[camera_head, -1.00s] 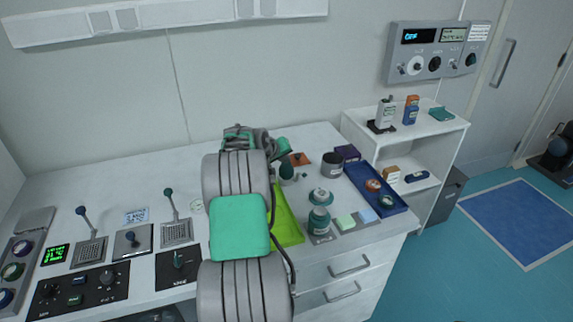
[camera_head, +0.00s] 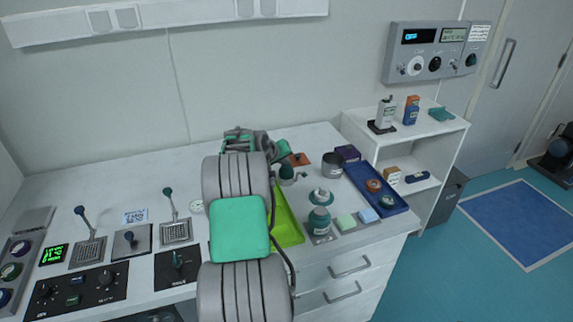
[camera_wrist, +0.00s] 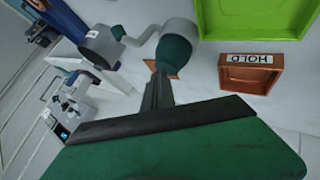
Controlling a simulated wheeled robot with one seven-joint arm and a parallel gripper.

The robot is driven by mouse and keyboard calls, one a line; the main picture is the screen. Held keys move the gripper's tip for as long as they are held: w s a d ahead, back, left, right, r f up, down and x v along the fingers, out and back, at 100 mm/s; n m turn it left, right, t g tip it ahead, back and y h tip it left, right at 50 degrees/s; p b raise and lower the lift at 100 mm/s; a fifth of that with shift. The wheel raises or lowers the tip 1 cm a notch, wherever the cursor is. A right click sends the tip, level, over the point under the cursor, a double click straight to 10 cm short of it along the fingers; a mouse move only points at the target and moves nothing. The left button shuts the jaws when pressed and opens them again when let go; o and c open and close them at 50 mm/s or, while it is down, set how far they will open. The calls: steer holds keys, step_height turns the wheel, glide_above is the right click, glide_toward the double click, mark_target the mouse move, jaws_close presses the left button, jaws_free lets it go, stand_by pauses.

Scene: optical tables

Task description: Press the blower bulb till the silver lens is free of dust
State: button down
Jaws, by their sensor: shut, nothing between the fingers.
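The likely blower bulb is a dark teal bulb (camera_head: 287,171) on the bench, right of my arm; it also shows in the wrist view (camera_wrist: 174,54), with a pale grey round part and a bent grey spout to its left. My gripper (camera_wrist: 158,82) is shut and empty, its dark fingers pointing at the bulb's lower end. I cannot tell whether they touch it.
A grey cup (camera_head: 332,165) stands right of the bulb. A yellow-green tray (camera_head: 287,226), a teal-and-grey bottle-shaped item (camera_head: 319,221) and a blue tray (camera_head: 361,180) are in front and to the right. An orange tray marked HOLD (camera_wrist: 263,82) lies beside the bulb.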

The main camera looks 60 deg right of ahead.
mark_target(285, 167)
steer(key=shift+f, duration=0.35)
steer(key=shift+r, duration=0.15)
steer(key=shift+r+p, duration=0.5)
steer(key=shift+r, duration=0.75)
steer(key=shift+r+p, duration=1.2)
steer(key=shift+r, duration=1.35)
